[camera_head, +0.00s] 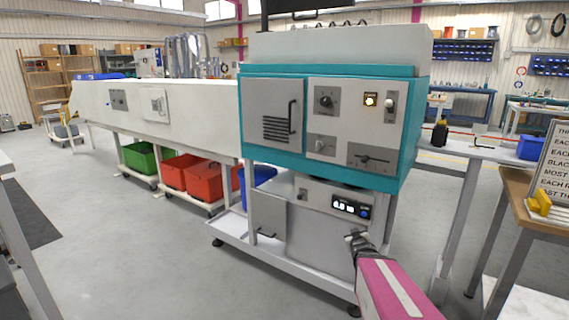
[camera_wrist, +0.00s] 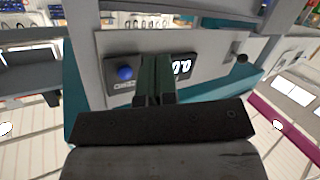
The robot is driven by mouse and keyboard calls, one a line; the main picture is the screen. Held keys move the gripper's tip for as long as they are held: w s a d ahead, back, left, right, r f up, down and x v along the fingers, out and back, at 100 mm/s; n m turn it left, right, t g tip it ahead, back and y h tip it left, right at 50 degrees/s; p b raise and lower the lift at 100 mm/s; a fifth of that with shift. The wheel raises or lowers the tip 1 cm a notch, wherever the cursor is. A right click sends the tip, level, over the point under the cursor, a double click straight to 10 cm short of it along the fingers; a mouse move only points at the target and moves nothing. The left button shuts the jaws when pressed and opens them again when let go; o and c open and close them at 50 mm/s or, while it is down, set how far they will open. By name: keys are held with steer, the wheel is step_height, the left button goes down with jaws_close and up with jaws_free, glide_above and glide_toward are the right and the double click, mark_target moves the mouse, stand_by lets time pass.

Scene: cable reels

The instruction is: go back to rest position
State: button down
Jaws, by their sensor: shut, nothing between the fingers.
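My gripper (camera_head: 356,238) is in front of the lower grey cabinet of the machine (camera_head: 330,215), just below its small display panel (camera_head: 351,207). The pink and white arm link behind it comes in from the lower right. In the wrist view my gripper (camera_wrist: 154,98) has its dark fingers together and empty. They point at the display panel, which shows upside down with a blue button (camera_wrist: 125,73) and lit digits (camera_wrist: 181,68). I cannot tell whether the fingertips touch the panel.
The teal and grey machine (camera_head: 412,135) overhangs the cabinet. A frame with green (camera_head: 139,157) and red bins (camera_head: 203,182) stands to the left. A table (camera_head: 517,182) with a sign (camera_head: 554,165) stands at the right. The floor (camera_head: 120,250) at front left is clear.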

steer(key=s+a+f+m+g, duration=0.1)
steer(key=s+a+f+g, duration=0.1)
steer(key=s+a+g, duration=0.3)
steer(key=s+a+f+m+g+y, duration=0.1)
steer(key=s+a+f+g, duration=0.2)
steer(key=s+a+g, duration=0.3)
steer(key=s+g, duration=0.4)
steer(key=s, duration=0.3)
steer(key=shift+s+f+m+y, duration=0.2)
steer(key=shift+m+y, duration=0.1)
stand_by(0.8)
